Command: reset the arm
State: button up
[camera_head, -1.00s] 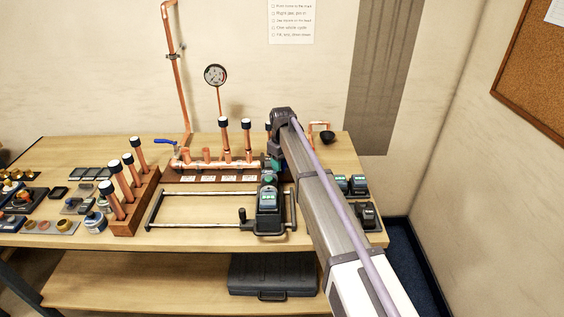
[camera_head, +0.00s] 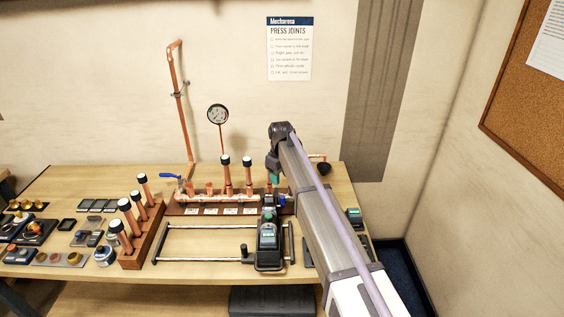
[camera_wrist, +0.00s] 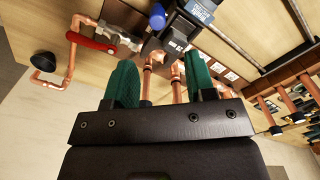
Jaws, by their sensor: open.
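My gripper (camera_wrist: 160,80) is open, with two green fingers spread apart in the wrist view and nothing gripped between them. Copper pipes show beyond and between the fingers; their distance is hard to tell. In the head view my arm reaches in from the lower right, and a green fingertip (camera_head: 274,179) shows at the right end of the copper manifold (camera_head: 215,198). The manifold stands on a wooden block with upright, black-capped pipes and a blue-handled valve (camera_head: 170,176). My arm hides part of the bench behind it.
A press tool (camera_head: 267,235) stands at the right end of a metal rail frame (camera_head: 205,259). A wooden rack (camera_head: 130,259) holds several capped copper pipes. Small fittings fill the bench's left side. A gauge (camera_head: 218,114) rises behind the manifold. A red-handled valve (camera_wrist: 90,42) is near my fingers.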

jog(key=s+d+f+m+b, duration=0.3)
jog(key=s+d, duration=0.3)
jog(key=s, duration=0.6)
jog(key=s+d+f+m+b, duration=0.3)
jog(key=s+d+f+b, duration=0.2)
jog(key=s, duration=0.7)
jog(key=s+d+f+m+b, duration=0.3)
jog(key=s+d, duration=0.5)
jog(key=s, duration=0.4)
jog(key=shift+d+f+b, duration=0.35)
jog(key=shift+f+b, duration=0.35)
